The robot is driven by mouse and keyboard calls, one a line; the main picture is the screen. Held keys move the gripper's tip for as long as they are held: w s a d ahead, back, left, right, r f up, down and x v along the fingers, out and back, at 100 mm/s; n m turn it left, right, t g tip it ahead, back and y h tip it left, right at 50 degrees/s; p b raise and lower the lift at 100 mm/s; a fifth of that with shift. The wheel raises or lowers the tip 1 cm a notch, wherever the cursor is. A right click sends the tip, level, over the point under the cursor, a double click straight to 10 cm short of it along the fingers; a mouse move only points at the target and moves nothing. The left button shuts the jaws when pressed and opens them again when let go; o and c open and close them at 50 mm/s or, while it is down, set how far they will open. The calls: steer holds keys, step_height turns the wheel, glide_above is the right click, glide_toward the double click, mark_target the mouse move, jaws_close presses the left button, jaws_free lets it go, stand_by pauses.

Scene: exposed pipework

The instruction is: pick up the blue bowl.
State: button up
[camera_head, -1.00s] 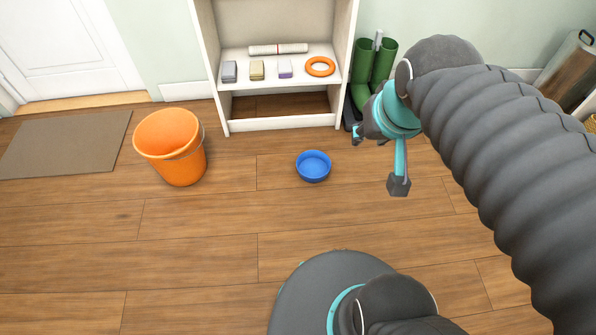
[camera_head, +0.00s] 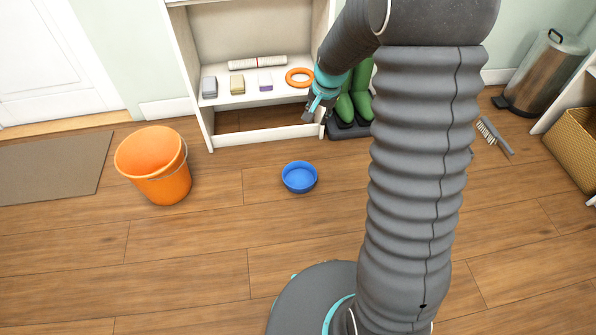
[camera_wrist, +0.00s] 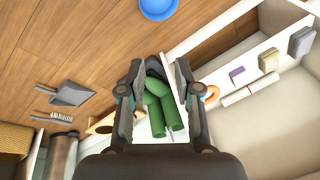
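The blue bowl (camera_head: 299,177) stands upright on the wooden floor in front of the shelf unit, and looks empty. In the wrist view only part of the bowl (camera_wrist: 158,8) shows, cut by the top edge. My gripper (camera_head: 313,108) is in the air in front of the shelf's right side, apart from the bowl. In the wrist view my gripper (camera_wrist: 158,75) has its two fingers apart with nothing held between them; green boots show beyond them.
The white shelf unit (camera_head: 255,135) holds small blocks, a roll and an orange ring (camera_head: 299,77). Green boots (camera_head: 354,103) stand right of it. An orange bucket (camera_head: 158,172) stands left of the bowl. A brush (camera_head: 494,136) lies at right. Floor around the bowl is clear.

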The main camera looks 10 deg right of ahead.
steer(key=shift+w+d+f+m+g+b, duration=0.2)
steer(key=shift+w+f+m, duration=0.85)
steer(key=shift+f, duration=6.6)
steer(key=shift+w+d+f+m+g+b, duration=0.15)
steer(key=shift+w+f+m+g, duration=0.75)
steer(key=shift+f, duration=6.8)
steer(key=shift+w+d+f+m+t, duration=0.3)
steer(key=shift+w+f, duration=1.3)
steer(key=shift+f, duration=6.05)
steer(key=shift+a+m, duration=0.15)
steer(key=shift+m, duration=0.1)
steer(key=shift+c, duration=0.2)
jaws_close()
